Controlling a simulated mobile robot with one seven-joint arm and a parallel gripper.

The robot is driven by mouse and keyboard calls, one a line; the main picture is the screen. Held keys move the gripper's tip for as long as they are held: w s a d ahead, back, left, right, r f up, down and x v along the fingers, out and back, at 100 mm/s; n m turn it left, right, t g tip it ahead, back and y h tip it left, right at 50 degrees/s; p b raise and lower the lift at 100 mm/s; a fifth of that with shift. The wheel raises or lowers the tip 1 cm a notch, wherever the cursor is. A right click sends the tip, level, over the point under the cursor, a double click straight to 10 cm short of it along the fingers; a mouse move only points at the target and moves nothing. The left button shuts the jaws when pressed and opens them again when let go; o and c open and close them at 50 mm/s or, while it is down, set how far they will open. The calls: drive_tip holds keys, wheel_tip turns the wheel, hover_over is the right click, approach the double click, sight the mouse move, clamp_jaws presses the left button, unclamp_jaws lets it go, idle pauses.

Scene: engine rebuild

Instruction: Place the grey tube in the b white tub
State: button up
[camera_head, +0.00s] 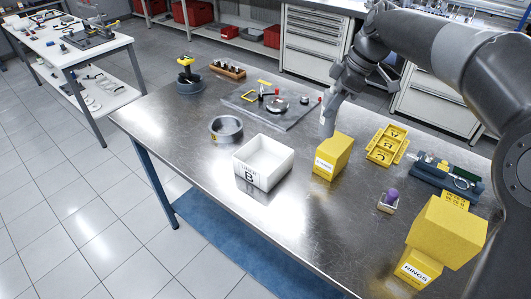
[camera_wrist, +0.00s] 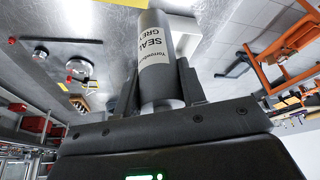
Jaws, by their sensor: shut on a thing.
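My gripper (camera_head: 332,102) is shut on the grey tube (camera_head: 328,122), above the steel bench. In the wrist view the tube (camera_wrist: 153,45) sits between the two fingers (camera_wrist: 158,90), with a pale label reading SEAL GREY. The white tub marked B (camera_head: 248,172) stands on the bench near its front edge, left of the gripper in the head view. The tub is open at the top and its visible inside looks empty. The tube is apart from the tub, and its lower end shows just behind a yellow box.
The yellow box (camera_head: 333,157) stands right of the tub. A grey ring-shaped dish (camera_head: 225,128) is left of it. Behind lies a plate with parts (camera_head: 270,104). A yellow tray (camera_head: 387,145), a small purple-topped item (camera_head: 390,198) and yellow RINGS boxes (camera_head: 440,235) are at right.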

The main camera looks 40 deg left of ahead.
drive_tip(key=s+a+n, duration=0.2)
drive_tip(key=s+a, duration=0.2)
drive_tip(key=a+x, duration=0.2)
drive_tip(key=x, duration=0.7)
drive_tip(key=s+a+r+x, duration=0.1)
drive_tip(key=a+x, duration=0.1)
drive_tip(key=x, duration=0.8)
drive_tip(key=shift+r+g, duration=0.3)
drive_tip(key=shift+r, duration=0.05)
drive_tip(key=shift+s+f, duration=0.1)
drive_tip(key=o, duration=1.1)
